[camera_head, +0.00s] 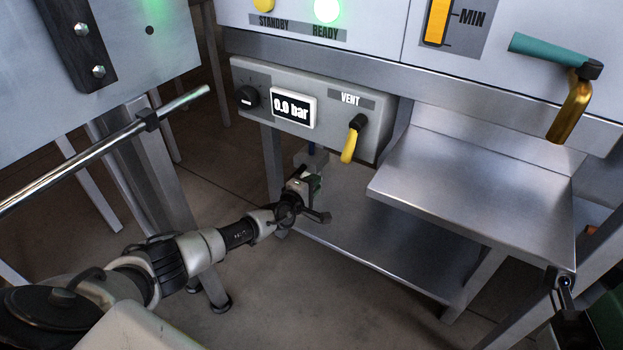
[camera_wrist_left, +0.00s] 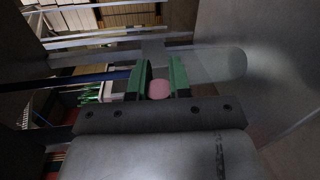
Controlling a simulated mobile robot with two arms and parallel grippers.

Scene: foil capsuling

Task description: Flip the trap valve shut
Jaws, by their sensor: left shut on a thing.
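I take this knob to be the trap valve's handle; the valve body is mostly hidden behind my gripper in the head view. The blue pipe shows at the left in the wrist view (camera_wrist_left: 92,78).
Above is the panel (camera_head: 225,80) with a black knob (camera_head: 247,97), the display (camera_head: 293,108) and a yellow VENT lever (camera_head: 351,140) pointing down. A steel shelf (camera_head: 470,190) juts out at the right, with a lower shelf (camera_head: 390,245) beneath. A metal rod (camera_head: 90,160) crosses the left.

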